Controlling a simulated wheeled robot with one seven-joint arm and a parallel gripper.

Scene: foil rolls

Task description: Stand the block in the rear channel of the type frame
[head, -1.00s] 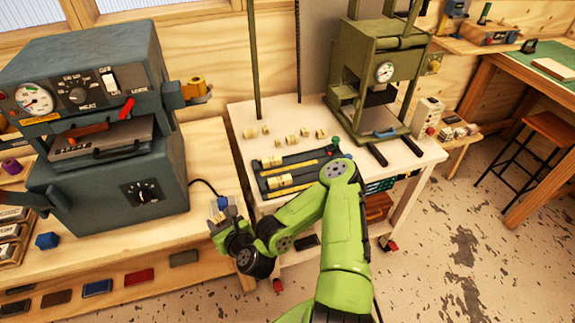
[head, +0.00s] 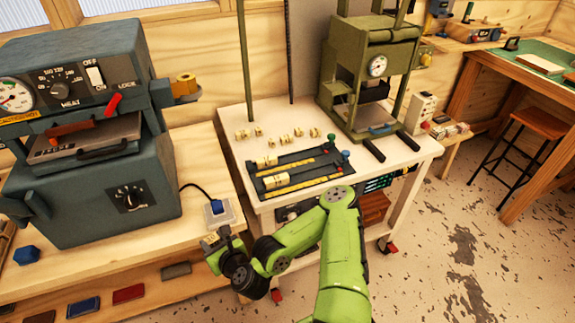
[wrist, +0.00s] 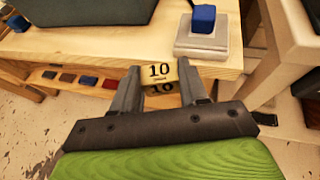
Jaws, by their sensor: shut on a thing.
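My gripper (wrist: 160,85) is shut on a cream block (wrist: 159,70) marked "10", held between its two fingers. In the head view my gripper (head: 213,245) is low beside the wooden bench's right edge, to the left of and apart from the type frame. The dark type frame (head: 325,172) lies on the white table, with two channels running left to right. Its rear channel (head: 300,160) has cream blocks at the left end and a yellow strip to their right. Its front channel (head: 315,177) also has blocks at the left and a yellow strip.
Several loose cream blocks (head: 285,137) stand in a row behind the frame. A green press (head: 370,75) stands at the table's right rear. A blue-topped pale pad (head: 219,212) sits at the wooden bench's edge near my gripper. A grey heating machine (head: 90,150) fills the left.

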